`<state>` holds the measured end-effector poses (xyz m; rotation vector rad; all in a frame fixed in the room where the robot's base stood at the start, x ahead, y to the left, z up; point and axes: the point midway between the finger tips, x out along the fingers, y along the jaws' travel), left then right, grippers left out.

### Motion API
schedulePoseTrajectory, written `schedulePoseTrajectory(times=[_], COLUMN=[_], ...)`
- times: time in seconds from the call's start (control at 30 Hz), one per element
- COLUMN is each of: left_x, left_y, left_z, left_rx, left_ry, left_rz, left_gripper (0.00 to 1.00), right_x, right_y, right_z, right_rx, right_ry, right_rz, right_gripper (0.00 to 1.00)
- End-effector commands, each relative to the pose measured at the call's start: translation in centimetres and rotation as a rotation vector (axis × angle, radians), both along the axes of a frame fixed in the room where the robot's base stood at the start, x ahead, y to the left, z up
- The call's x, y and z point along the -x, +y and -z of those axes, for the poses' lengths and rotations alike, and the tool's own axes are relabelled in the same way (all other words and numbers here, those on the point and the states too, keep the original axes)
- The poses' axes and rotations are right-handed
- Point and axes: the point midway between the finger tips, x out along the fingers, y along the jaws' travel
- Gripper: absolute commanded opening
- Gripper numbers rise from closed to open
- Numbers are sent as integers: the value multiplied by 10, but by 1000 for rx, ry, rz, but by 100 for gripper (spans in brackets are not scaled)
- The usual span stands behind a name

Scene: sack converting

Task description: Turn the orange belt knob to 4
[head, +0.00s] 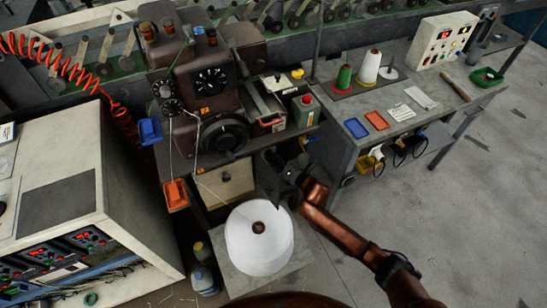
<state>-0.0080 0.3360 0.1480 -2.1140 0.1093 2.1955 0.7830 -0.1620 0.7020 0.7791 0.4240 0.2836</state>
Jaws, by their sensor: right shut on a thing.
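The dark brown machine (205,65) stands left of centre in the head view. I cannot make out an orange knob for certain; a small orange patch (204,110) sits below the large dial. My right gripper (273,163) is at the machine bench's right front, apart from these dials in the picture. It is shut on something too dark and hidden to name. My left gripper is out of view.
A white cone (259,237) stands in front of the machine. A white cabinet (52,165) is at the left. A grey table (395,75) at the right holds thread cones, trays and a control box (442,40). A red coiled cable (60,65) hangs at the left. Floor at right is clear.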

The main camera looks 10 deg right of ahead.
Motion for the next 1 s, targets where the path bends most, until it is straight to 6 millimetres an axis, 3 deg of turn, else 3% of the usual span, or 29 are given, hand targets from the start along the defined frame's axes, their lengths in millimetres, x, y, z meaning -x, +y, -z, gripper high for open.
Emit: schedulePoseTrajectory(times=[0.47, 0.77, 1.0], left_x=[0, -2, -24], left_y=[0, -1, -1], left_z=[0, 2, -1], left_rx=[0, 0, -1], left_ry=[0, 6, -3], left_rz=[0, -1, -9], left_gripper=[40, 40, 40], right_x=[0, 0, 0], right_y=[-1, -3, -3], right_z=[2, 6, 9], right_rx=[-97, -339, -565], right_ry=[21, 70, 114], right_rz=[1, 1, 2], right_gripper=[0, 0, 0])
